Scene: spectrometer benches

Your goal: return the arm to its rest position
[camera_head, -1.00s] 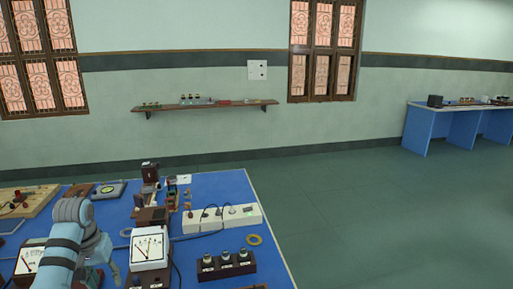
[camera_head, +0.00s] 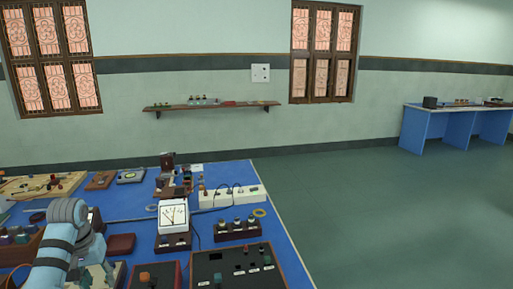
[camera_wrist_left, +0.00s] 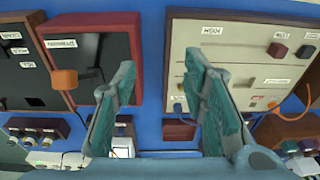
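My left arm (camera_head: 62,245) comes in at the lower left of the head view, over the blue bench (camera_head: 228,177). I cannot make out its fingertips there. In the left wrist view my left gripper (camera_wrist_left: 160,75) is open, its two teal-padded fingers spread apart with nothing between them. It points over the bench instruments; how high it is above them I cannot tell. My right gripper is in neither view.
The bench holds a white meter (camera_head: 174,215), a white socket strip (camera_head: 229,196), a dark control box (camera_head: 238,266) and a cream panel unit (camera_wrist_left: 240,45). A red-framed box (camera_wrist_left: 98,52) is beside it. Open floor (camera_head: 350,200) lies right of the bench.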

